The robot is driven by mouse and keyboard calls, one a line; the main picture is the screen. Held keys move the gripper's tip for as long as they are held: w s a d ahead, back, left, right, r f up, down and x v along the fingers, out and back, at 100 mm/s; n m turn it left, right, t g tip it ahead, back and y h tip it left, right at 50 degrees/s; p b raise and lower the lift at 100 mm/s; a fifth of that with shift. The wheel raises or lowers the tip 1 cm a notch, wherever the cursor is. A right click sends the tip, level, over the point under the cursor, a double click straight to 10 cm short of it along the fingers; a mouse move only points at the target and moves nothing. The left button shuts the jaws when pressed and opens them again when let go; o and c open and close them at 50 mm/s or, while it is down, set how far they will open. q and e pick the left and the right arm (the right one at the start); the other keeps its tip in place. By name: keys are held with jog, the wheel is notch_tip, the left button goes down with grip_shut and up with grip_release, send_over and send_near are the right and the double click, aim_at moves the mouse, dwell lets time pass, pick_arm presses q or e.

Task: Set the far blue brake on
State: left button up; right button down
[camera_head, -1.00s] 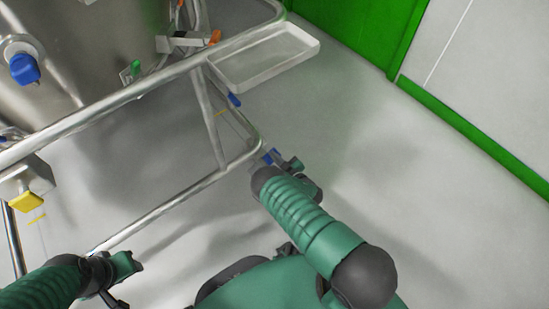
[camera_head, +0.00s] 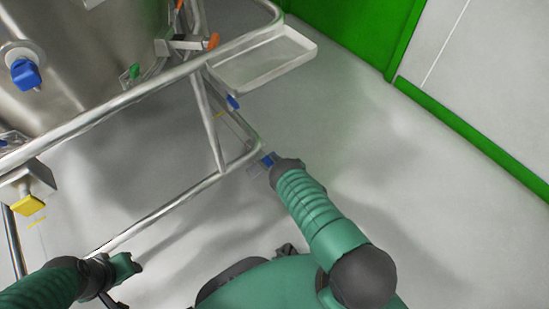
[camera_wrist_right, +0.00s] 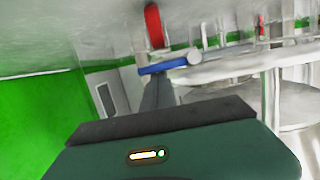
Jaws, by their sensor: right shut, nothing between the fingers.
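Two blue brake levers show low on the steel cart frame in the head view. The farther one (camera_head: 232,102) is under the tray, and the nearer one (camera_head: 268,160) is at the frame's front corner, right by my right wrist. In the right wrist view, a blue lever (camera_wrist_right: 165,67) sits by a red wheel (camera_wrist_right: 153,25), just beyond my right gripper (camera_wrist_right: 158,82). The gripper is shut and empty, its tips close to this lever; contact is unclear. In the head view my wrist hides its fingers. My left gripper (camera_head: 120,268) is at lower left, its jaws unclear.
A steel vessel (camera_head: 70,60) with blue, yellow, green and orange handles stands at upper left. The cart's rail (camera_head: 130,95) and shallow tray (camera_head: 262,62) overhang the levers. A green-trimmed wall (camera_head: 470,135) is at right. The floor between is clear.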

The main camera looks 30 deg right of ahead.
jog(key=shift+d+f+m, duration=0.25)
jog(key=shift+f+m, duration=0.35)
jog(key=shift+m, duration=0.2)
jog(key=shift+f+b, duration=0.25)
jog(key=shift+b, duration=0.05)
jog(key=shift+f, duration=0.1)
